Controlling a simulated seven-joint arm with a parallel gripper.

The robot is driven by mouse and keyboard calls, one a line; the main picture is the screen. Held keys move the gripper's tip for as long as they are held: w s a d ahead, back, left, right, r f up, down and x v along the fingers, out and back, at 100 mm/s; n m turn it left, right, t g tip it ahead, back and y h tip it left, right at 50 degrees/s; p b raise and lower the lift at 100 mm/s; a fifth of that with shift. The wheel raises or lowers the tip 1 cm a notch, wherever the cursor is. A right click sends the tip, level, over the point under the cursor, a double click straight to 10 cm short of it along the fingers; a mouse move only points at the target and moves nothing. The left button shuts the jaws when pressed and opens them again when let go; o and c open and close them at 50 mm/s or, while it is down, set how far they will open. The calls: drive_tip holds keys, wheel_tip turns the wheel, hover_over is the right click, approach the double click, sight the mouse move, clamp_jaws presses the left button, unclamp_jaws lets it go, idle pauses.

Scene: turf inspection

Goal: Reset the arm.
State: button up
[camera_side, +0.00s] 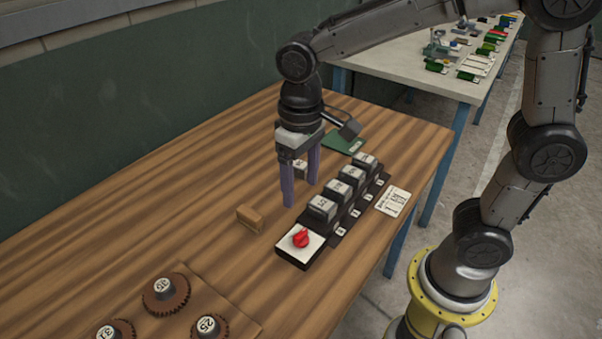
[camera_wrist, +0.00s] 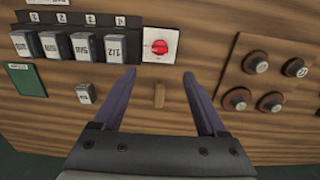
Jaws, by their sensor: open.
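My gripper (camera_side: 301,184) is open and empty above the wooden table, with two purple-grey fingers pointing down. In the side view it hangs beside a black rack (camera_side: 350,206) holding a row of grey labelled blocks (camera_side: 338,192). A small labelled block (camera_side: 300,168) shows behind the fingers; it also shows in the wrist view (camera_wrist: 85,93). At the rack's near end is a white panel with a red knob (camera_side: 301,238). In the wrist view, a small tan wooden block (camera_wrist: 159,95) appears between the fingers (camera_wrist: 159,78), and the red knob (camera_wrist: 159,47) lies beyond.
A board with brown numbered gears (camera_side: 166,292) lies at the table's near left. A green card (camera_side: 344,142) and a white label card (camera_side: 392,201) lie near the rack. Another table (camera_side: 428,60) with small parts stands behind. The table's left side is mostly clear.

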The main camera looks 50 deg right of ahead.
drive_tip(key=shift+r, duration=0.9)
drive_tip(key=s+d+r+m+t, duration=0.2)
drive_tip(key=s+d+r+t, duration=0.1)
drive_tip(key=s+d+r, duration=0.25)
drive_tip(key=s+d+f+n+t, duration=0.1)
drive_tip(key=s+d+f+t, duration=0.1)
drive_tip(key=s, duration=0.5)
drive_tip(key=shift+s+d+f+n+t, duration=0.35)
drive_tip(key=shift+d+f+n, duration=0.1)
drive_tip(key=shift+d, duration=0.55)
